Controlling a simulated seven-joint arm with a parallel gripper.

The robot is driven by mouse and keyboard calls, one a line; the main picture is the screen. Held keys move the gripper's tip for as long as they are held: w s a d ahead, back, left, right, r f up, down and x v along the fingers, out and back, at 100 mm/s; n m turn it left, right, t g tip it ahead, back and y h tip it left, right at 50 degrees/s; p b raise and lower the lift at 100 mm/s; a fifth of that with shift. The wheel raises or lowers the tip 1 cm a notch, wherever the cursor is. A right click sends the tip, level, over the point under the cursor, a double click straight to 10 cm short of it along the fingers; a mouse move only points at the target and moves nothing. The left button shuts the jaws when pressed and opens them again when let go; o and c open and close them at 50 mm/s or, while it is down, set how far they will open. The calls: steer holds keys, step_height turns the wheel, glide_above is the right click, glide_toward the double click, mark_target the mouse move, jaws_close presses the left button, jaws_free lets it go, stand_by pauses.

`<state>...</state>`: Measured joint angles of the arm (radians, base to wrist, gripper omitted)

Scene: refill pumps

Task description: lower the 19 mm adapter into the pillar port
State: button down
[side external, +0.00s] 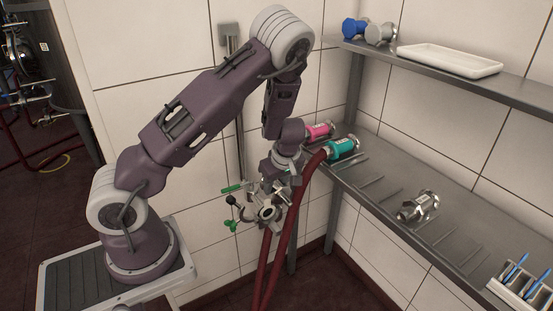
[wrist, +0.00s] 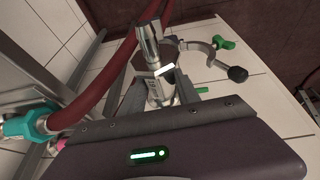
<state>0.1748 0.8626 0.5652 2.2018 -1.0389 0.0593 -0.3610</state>
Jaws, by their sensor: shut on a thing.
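My gripper (wrist: 158,88) is shut on a shiny metal adapter with a white label (wrist: 150,50), its narrower end pointing away from the gripper. In the side external view my gripper (side external: 270,190) points down just above the metal pillar port (side external: 266,213), and the held adapter is hard to make out there. The port has an open curved clamp (wrist: 203,48) with a green knob and a black ball. I cannot tell whether the adapter's lower end is above the port or inside its mouth.
Dark red hoses (side external: 268,260) hang near the port. Pink (side external: 319,130) and teal (side external: 342,148) couplings sit at the lower shelf's left end. Another metal adapter (side external: 418,206) lies on that shelf, with a rack of blue-handled tools (side external: 522,285) beyond. A white tray (side external: 450,60) is on the upper shelf.

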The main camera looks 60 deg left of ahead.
glide_toward(274, 224)
steer(key=x, duration=0.5)
stand_by(0.4)
stand_by(0.5)
steer(key=c, duration=0.8)
jaws_free()
steer(key=shift+f, duration=0.1)
steer(key=v, duration=0.7)
